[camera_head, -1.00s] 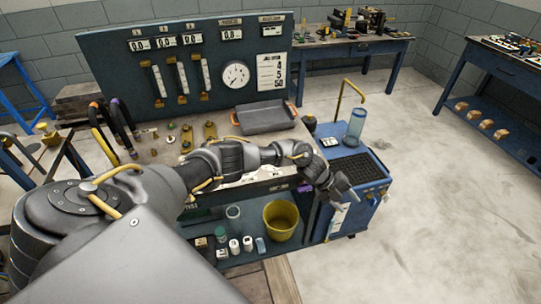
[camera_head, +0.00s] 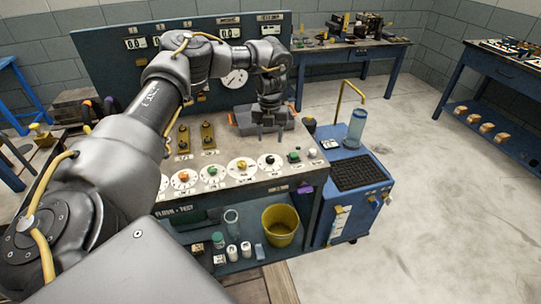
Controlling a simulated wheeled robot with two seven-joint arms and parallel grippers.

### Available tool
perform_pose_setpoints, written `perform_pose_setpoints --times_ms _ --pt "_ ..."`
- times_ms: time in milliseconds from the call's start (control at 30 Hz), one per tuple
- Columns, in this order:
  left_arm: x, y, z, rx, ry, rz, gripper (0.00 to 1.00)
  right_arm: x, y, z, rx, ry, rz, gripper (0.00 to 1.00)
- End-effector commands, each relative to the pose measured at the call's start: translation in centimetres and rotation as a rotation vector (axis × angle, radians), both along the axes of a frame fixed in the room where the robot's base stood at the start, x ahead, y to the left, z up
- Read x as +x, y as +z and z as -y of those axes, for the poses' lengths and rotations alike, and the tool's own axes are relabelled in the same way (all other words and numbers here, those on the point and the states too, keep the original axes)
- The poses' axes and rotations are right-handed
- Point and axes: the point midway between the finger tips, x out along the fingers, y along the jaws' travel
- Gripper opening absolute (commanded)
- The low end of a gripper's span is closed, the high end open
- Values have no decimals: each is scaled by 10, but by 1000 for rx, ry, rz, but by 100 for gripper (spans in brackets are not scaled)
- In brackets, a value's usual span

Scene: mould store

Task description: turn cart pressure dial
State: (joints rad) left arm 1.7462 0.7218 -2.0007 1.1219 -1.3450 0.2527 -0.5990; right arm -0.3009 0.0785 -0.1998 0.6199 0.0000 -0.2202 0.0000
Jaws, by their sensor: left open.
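A blue cart (camera_head: 322,222) stands at the right end of the workbench. It has a black grid top (camera_head: 360,172), a clear blue cylinder (camera_head: 357,127) and a bent yellow handle (camera_head: 340,100). Small yellow knobs (camera_head: 373,199) show on its front side; I cannot tell which part is the pressure dial or how it is set. My left gripper (camera_head: 271,138) is open and empty. My right gripper is not in view.
The bench front carries a row of dials and knobs (camera_head: 241,169). A gauge panel (camera_head: 110,50) stands behind, partly hidden by my left arm. A yellow bucket (camera_head: 281,226) and small containers sit on the lower shelf. Clear floor (camera_head: 440,210) lies right of the cart.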

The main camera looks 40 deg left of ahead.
Motion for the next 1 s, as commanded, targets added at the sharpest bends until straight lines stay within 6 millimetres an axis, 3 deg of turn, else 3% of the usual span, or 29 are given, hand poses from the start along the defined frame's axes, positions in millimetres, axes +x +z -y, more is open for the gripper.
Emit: perform_pose_setpoints --times_ms 300,500,900,1000 --pt "-1 -58 0 0 0 -4 50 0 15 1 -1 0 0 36" --pt "0 -84 0 -1 1 -1 50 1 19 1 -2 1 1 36" --pt "0 -93 0 -1 0 1 50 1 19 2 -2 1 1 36" --pt "0 -93 0 -1 0 1 40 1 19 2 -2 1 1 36"
